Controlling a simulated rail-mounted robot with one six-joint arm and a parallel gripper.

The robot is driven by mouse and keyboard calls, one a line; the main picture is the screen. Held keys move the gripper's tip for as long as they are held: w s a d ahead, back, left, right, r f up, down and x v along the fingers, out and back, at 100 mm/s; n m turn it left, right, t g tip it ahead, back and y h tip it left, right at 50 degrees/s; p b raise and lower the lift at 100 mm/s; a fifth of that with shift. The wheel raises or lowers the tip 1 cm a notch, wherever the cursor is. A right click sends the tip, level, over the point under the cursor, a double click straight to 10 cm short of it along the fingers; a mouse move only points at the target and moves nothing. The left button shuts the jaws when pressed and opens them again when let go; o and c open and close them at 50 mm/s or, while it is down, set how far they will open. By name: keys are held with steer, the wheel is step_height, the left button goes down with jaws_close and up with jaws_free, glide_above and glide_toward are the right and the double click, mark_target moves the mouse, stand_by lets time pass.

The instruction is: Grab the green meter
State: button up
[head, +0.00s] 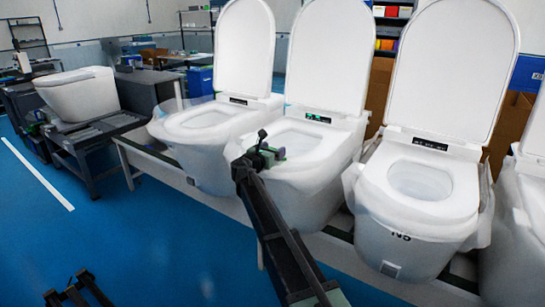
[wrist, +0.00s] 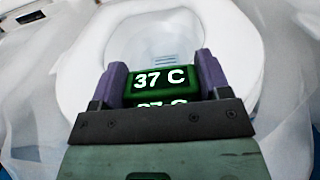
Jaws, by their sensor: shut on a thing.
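The green meter (wrist: 162,80) is between the two purple fingers of my gripper (wrist: 161,80) in the wrist view. Its lit face reads "37 C", and the fingers press on its left and right sides. Behind it is the open bowl of a white toilet (wrist: 90,50). In the head view my gripper (head: 268,154) is over the front left of the seat of the middle toilet (head: 316,165), with its lid up. The meter is small and mostly hidden by the gripper in the head view.
Toilets with raised lids stand to the left (head: 205,125) and right (head: 420,195) on a long bench line. Another toilet (head: 80,95) sits on a dark cart at the far left. Blue floor (head: 150,250) at the front left is open.

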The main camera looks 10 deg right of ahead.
step_height(320, 180, up, 19)
steer(key=p, duration=1.9)
